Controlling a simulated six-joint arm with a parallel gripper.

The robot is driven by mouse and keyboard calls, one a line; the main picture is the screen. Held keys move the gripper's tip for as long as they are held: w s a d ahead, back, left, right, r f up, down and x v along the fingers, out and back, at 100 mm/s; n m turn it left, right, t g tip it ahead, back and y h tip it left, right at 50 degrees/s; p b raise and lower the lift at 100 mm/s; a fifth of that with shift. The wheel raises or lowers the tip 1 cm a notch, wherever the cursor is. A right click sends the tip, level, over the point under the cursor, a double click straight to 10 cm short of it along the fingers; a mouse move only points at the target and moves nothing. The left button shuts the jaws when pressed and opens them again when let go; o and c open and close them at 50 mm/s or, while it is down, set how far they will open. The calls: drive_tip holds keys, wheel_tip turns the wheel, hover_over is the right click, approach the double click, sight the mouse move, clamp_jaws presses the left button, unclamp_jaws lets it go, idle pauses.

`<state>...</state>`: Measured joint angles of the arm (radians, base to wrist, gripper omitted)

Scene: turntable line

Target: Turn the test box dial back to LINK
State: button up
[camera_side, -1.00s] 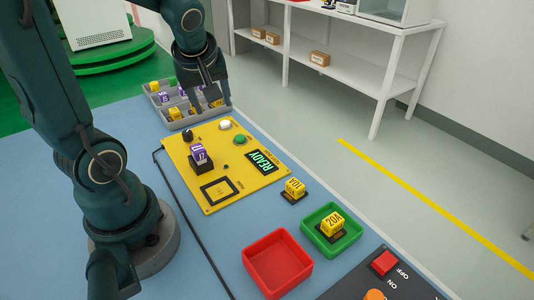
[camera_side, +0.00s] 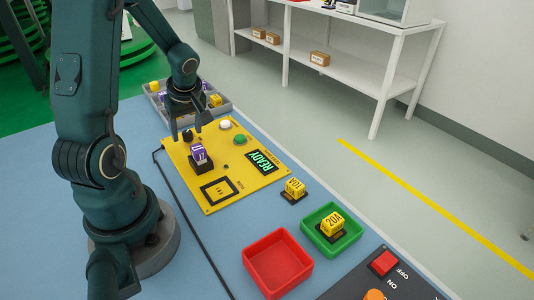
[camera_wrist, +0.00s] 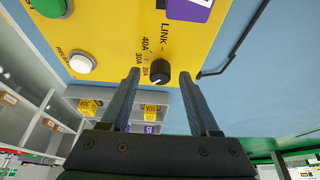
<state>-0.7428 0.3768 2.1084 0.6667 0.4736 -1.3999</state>
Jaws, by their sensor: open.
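The yellow test box (camera_side: 225,165) lies on the blue table, with a lit READY display. Its small black dial (camera_side: 188,136) is at the far left corner. In the wrist view the dial (camera_wrist: 160,73) stands beside the printed labels LINK, 40A, 30A and 20A. A pale mark shows on the dial, but I cannot clearly tell which label it points to. My gripper (camera_side: 187,133) is over that corner. In the wrist view my gripper (camera_wrist: 160,80) is open, its fingers apart on either side of the dial, with no clear contact.
White (camera_side: 225,125) and green (camera_side: 239,139) buttons are nearby. A grey tray (camera_side: 222,108) of blocks lies behind. A red tray (camera_side: 277,264) and a green tray (camera_side: 332,229) stand in front.

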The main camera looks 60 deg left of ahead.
drive_tip(key=shift+c, duration=0.4)
clamp_jaws()
drive_tip(key=m+t, duration=0.1)
drive_tip(key=m, duration=0.3)
drive_tip(key=shift+s+f+m+t, duration=0.1)
drive_tip(key=shift+s+m+t, duration=0.05)
drive_tip(key=shift+m+t, duration=0.2)
drive_tip(key=shift+o, duration=0.4)
unclamp_jaws()
